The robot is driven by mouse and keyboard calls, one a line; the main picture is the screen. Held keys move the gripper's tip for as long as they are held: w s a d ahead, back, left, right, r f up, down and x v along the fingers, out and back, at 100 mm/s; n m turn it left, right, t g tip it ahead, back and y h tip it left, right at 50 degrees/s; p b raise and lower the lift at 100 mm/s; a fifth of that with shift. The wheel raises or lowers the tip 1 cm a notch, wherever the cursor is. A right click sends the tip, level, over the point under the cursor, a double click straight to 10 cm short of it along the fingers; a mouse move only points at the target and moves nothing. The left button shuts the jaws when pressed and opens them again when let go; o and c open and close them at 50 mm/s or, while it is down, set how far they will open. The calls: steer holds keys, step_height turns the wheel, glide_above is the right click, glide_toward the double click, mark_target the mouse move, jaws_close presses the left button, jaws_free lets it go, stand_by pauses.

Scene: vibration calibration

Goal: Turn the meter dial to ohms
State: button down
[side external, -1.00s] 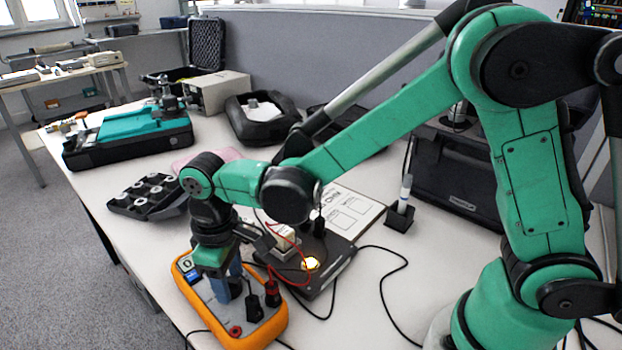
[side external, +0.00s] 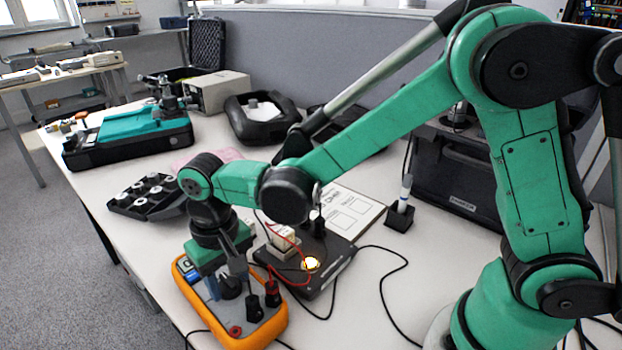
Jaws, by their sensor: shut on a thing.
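The meter (side external: 262,329) is an orange-rimmed unit with a grey face, lying face up at the table's front left. Its dial (side external: 229,288) is a dark round knob, partly covered by my gripper. My gripper (side external: 225,286) points down over the meter with its fingers shut on the dial. The dial's markings are too small to read. A small screen (side external: 189,267) shows at the meter's far left end. A black plug (side external: 254,307) and a red-and-black plug (side external: 272,293) stand in the meter's right part, beside my gripper.
Black cables cross the table. A black tray of round parts (side external: 147,195) lies behind left. A marker in a holder (side external: 401,209) stands to the right.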

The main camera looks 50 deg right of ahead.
mark_target(228, 280)
stand_by(0.4)
steer(key=shift+c, duration=1.7)
jaws_free()
steer(key=shift+r, duration=0.1)
steer(key=shift+r, duration=2.7)
